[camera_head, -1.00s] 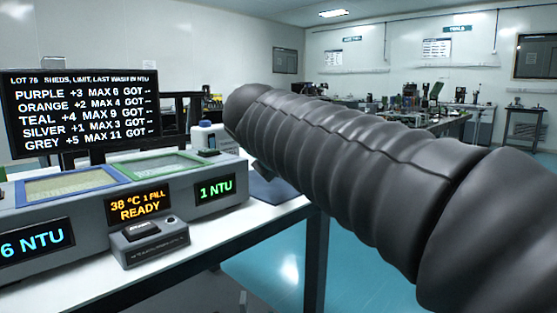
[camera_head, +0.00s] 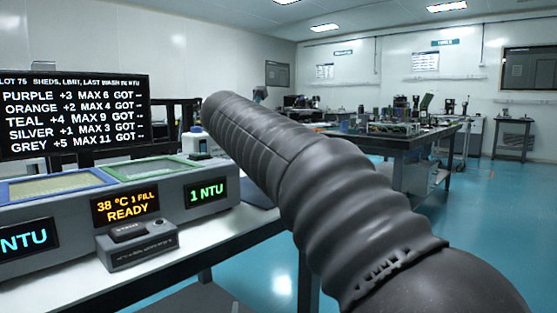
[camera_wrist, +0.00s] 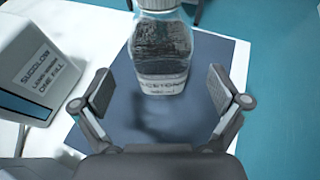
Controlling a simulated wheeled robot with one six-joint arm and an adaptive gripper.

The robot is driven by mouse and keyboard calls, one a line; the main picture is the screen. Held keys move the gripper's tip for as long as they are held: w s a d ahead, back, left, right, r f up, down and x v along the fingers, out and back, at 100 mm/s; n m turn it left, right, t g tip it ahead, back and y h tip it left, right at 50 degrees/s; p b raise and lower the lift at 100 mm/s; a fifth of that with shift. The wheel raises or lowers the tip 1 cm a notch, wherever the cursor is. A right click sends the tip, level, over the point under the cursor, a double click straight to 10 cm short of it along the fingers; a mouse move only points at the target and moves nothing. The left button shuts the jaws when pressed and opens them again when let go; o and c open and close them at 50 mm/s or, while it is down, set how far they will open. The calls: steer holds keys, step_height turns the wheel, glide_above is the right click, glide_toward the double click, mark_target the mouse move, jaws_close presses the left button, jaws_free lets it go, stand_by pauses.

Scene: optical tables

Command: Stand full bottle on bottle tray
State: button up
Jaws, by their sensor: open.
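A white container (camera_wrist: 42,65) labelled "ONE FILL" stands close left of the mat. The grey bath console (camera_head: 75,225), with green and blue framed wells, fills the left of the white table (camera_head: 215,230). A small black-topped box (camera_head: 137,245) stands before it. Floor is open at right.

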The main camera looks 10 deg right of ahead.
steer(key=shift+b+x, duration=0.5)
steer(key=shift+x, duration=2.3)
steer(key=shift+s, duration=0.1)
steer(key=c, duration=1.6)
steer(key=shift+r, duration=0.15)
